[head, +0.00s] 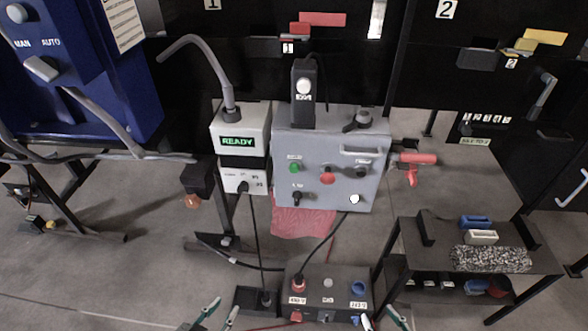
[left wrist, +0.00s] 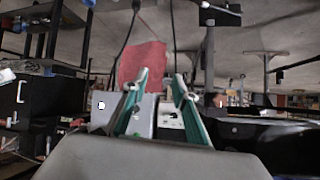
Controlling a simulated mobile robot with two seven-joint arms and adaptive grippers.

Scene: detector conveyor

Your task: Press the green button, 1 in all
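The green button (head: 294,168) sits on the upper left of the front face of a grey control box (head: 310,195). A red button (head: 328,178) is to its right, and a black knob is below it. My left gripper (head: 220,311) shows at the bottom edge of the head view, well below and left of the green button. Its two green fingers (left wrist: 161,82) stand apart and empty in the left wrist view. My right gripper (head: 382,319) is at the bottom edge, right of centre, with its fingers apart and nothing visible between them. Neither gripper touches the control box.
A box with a lit READY display (head: 237,142) adjoins the control box on the left. A red cloth (head: 302,220) hangs below it. A dark box with several controls (head: 327,293) lies low in front. A black rack (head: 545,262) stands at right.

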